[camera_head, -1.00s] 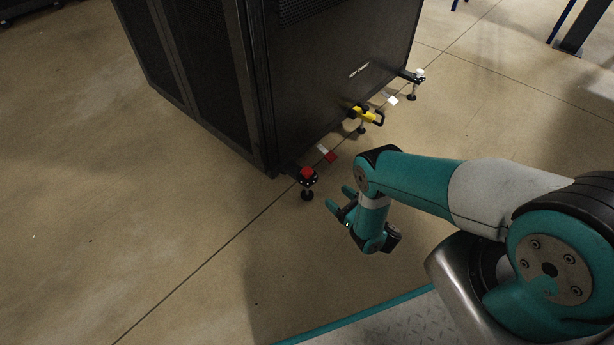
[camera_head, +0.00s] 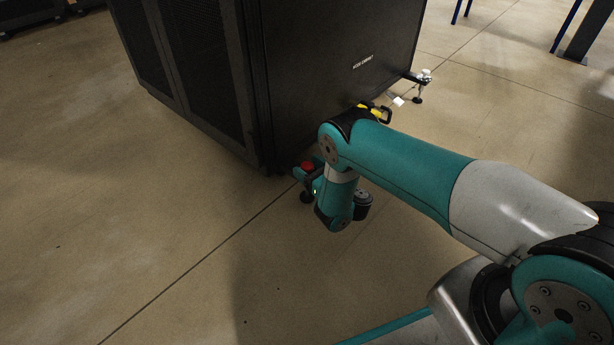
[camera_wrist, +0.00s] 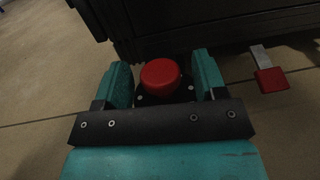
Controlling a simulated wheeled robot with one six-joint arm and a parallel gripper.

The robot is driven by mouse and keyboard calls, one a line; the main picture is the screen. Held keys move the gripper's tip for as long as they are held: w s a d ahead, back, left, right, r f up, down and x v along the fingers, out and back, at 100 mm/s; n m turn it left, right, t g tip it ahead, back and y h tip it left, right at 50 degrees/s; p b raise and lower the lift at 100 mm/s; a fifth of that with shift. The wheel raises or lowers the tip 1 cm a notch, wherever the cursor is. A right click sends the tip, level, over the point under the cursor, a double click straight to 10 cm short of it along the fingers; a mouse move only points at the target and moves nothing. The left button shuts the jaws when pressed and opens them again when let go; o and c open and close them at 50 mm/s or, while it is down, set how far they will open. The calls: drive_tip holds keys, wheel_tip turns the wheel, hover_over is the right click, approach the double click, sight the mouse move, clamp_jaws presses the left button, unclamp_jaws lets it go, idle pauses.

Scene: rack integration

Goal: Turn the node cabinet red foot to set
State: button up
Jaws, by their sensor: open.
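The node cabinet (camera_head: 330,75) is a tall black cabinet in the upper middle of the head view. Its red foot (camera_head: 307,166) is at the near bottom corner, with a red round top on a black plate. My gripper (camera_head: 303,174) is at this foot and partly hides it. In the wrist view the red foot (camera_wrist: 160,76) lies between the two teal fingers of my open gripper (camera_wrist: 160,80). Gaps show between the red top and both fingers. The foot's lower part is hidden in the wrist view.
A yellow-and-black part (camera_head: 375,111) on the cabinet's lower edge is partly behind my arm. A white-topped foot (camera_head: 424,75) is at the far corner. The floor at left is clear.

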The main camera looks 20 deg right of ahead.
drive_tip(key=shift+w+a+b, duration=0.2)
drive_tip(key=shift+w+b, duration=0.2)
drive_tip(key=shift+r, duration=0.1)
drive_tip(key=c, duration=0.9)
drive_tip(key=shift+r+p, duration=0.1)
drive_tip(key=shift+p, duration=0.4)
